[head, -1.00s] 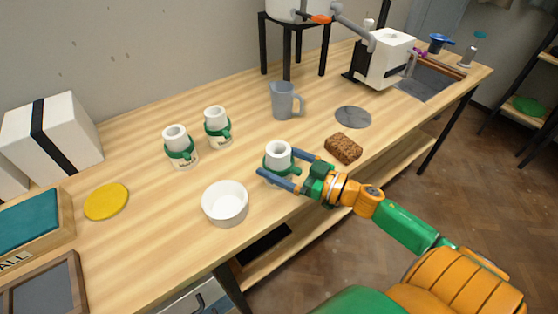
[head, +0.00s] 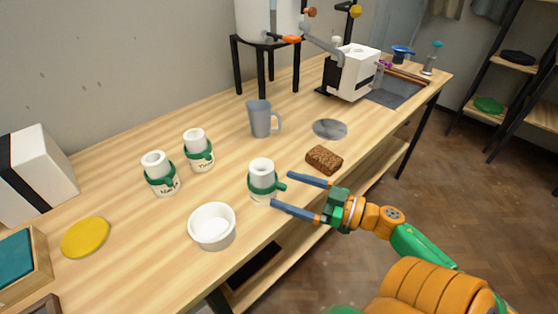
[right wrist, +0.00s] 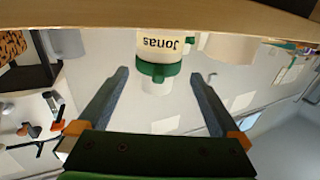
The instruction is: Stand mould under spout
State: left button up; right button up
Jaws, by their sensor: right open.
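A white mould with a green band and a green side tab (head: 262,178) stands upright near the front of the bench. In the right wrist view the same mould (right wrist: 160,44) appears upside down, labelled "Jonas", beyond the fingertips. My right gripper (head: 283,188) is open and empty, with its blue fingers pointing at the mould from the right. Two similar labelled moulds, a left one (head: 160,174) and a right one (head: 199,151), stand farther back. An orange-tipped spout (head: 290,39) shows at the raised white tank (head: 262,22). My left gripper is out of view.
A white bowl (head: 212,226) stands close left of the near mould. A brown sponge-like block (head: 324,160), a grey disc (head: 330,129) and a grey jug (head: 260,119) lie beyond. A white machine (head: 352,72) stands farther back. Bare bench lies between jug and mould.

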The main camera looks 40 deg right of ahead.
aim_at(262, 167)
jog(key=x, duration=0.3)
jog(key=shift+a+r, duration=0.25)
jog(key=shift+a, duration=0.1)
jog(key=w, duration=0.3)
jog(key=shift+w+a+p, duration=0.3)
jog(key=shift+p, duration=0.05)
jog(key=shift+w+a, duration=0.25)
jog(key=shift+a, duration=0.05)
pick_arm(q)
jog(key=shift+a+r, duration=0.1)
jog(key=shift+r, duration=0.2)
pick_arm(e)
jog(key=shift+s, duration=0.1)
grip_shut()
